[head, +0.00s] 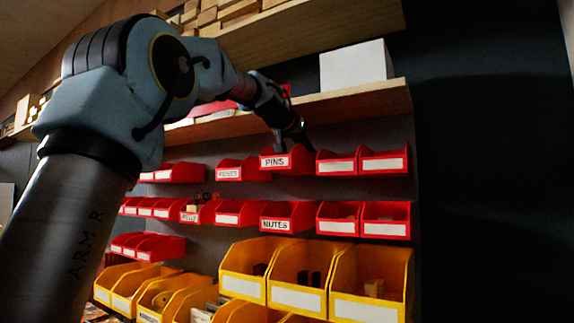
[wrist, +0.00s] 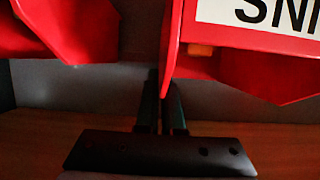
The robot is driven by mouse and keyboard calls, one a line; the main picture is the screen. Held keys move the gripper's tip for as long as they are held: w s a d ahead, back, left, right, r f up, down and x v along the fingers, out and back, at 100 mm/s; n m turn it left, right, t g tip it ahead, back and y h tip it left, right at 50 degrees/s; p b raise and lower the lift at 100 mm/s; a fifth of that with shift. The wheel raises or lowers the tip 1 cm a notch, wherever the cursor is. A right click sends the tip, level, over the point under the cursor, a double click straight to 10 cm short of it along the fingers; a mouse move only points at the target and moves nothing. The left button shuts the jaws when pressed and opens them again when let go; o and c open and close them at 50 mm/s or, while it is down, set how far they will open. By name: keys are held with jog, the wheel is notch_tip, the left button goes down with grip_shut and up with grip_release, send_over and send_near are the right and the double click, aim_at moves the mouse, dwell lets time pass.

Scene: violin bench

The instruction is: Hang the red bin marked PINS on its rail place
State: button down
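The red bin marked PINS (head: 287,160) is in the top row of red bins, and its label faces out. It sits a little higher than the bins on either side. My gripper (head: 306,146) reaches down from above to its right side wall. In the wrist view, the fingers of my gripper (wrist: 163,90) are close together with the thin side wall of the PINS bin (wrist: 220,63) between them. The label appears upside down there. The rail behind the bin is hidden, so I cannot tell whether the bin touches it.
A red bin (head: 338,162) stands close on the right and another (head: 236,169) on the left. The red NUTS bin (head: 289,216) is below. A wooden shelf (head: 350,103) with a white box (head: 355,66) is above. Large yellow bins (head: 297,278) fill the bottom.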

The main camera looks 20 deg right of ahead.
jog(key=shift+w+d, duration=0.1)
jog(key=shift+d, duration=0.1)
jog(key=shift+f+b, duration=0.75)
jog(key=shift+f, duration=0.2)
dwell(0.7)
jog(key=c, duration=1)
grip_release()
notch_tip(320, 180, up, 4)
jog(key=b, duration=0.4)
send_over(291, 160)
jog(key=shift+s+a+f, duration=0.15)
jog(key=shift+s+a, duration=0.1)
jog(key=shift+a, duration=0.1)
